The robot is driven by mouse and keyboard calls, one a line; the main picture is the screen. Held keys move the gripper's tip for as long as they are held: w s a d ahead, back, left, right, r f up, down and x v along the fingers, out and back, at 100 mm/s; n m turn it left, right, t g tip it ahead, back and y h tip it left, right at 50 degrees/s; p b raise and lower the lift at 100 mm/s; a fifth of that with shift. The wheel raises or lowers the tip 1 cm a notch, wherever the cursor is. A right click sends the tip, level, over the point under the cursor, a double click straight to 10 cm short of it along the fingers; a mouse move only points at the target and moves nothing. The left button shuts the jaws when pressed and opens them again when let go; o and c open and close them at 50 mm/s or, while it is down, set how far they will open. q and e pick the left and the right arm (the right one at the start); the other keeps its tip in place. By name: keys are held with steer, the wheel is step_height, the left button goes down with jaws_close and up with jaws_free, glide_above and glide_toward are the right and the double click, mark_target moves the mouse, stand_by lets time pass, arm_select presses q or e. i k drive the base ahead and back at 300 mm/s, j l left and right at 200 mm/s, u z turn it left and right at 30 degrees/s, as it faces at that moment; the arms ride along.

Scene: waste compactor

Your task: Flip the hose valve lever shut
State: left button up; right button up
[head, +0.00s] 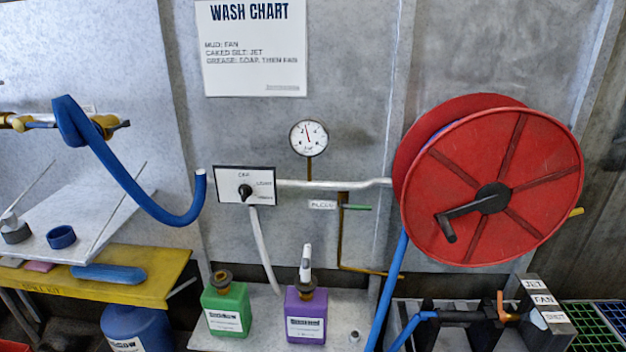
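Which part is the hose valve lever I cannot tell for sure. A short green lever (357,207) lies level on the brass pipe (343,235) below the gauge, beside a small label that is hard to read. A small yellow piece (577,212) shows at the right edge of the red hose reel (535,150), mostly hidden behind it. At the far left, a blue hose (125,165) loops over a brass fitting (20,122) and hangs in a curve. Neither of my grippers is in view.
A selector panel (227,185) and pressure gauge (309,138) are on the wall. A green bottle (228,300) and purple bottle (305,300) stand on the shelf below. The reel's black crank (465,214) sticks out. A yellow bench (140,263) is at left.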

mark_target(48, 125)
steer(key=u, duration=1.3)
steer(key=i+j, duration=0.2)
steer(key=j, duration=0.2)
steer(key=i+j, duration=0.2)
steer(key=j, duration=0.15)
steer(key=i+j, duration=0.2)
steer(key=j, duration=0.2)
steer(key=i+j+z, duration=0.1)
steer(key=j, duration=0.25)
steer(key=i+j, duration=0.45)
steer(key=j, duration=0.35)
steer(key=i+j, duration=0.2)
steer(key=j, duration=0.15)
steer(key=i+j, duration=0.2)
steer(key=j, duration=0.2)
steer(key=z, duration=0.05)
